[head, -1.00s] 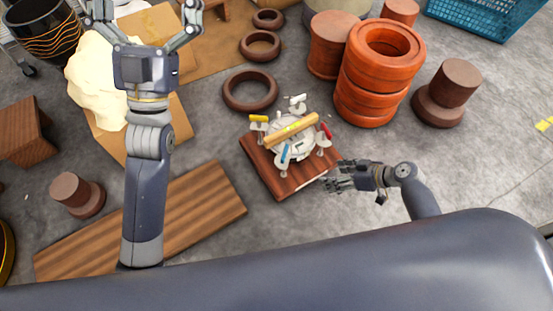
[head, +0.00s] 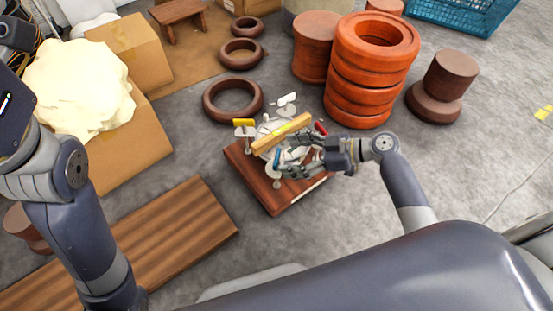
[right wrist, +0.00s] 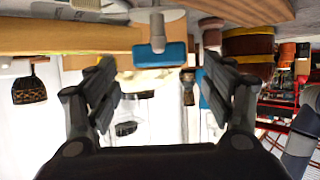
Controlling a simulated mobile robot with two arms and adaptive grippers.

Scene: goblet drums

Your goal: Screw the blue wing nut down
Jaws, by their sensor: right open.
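The blue wing nut (head: 277,158) stands on an upright rod at the front of the clamping fixture on the brown board (head: 262,190). My right gripper (head: 287,163) reaches in from the right, open, with its fingers close to the blue wing nut and partly covering it. In the right wrist view, which looks upside down, the blue wing nut (right wrist: 163,54) shows as a T-shaped piece between the two open fingers, just beyond their tips. I cannot tell whether they touch it. My left arm is at the left edge of the head view, its gripper mostly cut off.
A yellow wing nut (head: 244,122), a white one (head: 287,97) and a red one (head: 320,128) stand around the fixture, with a wooden bar (head: 282,134) across it. Stacked orange rings (head: 360,85) stand behind on the right.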

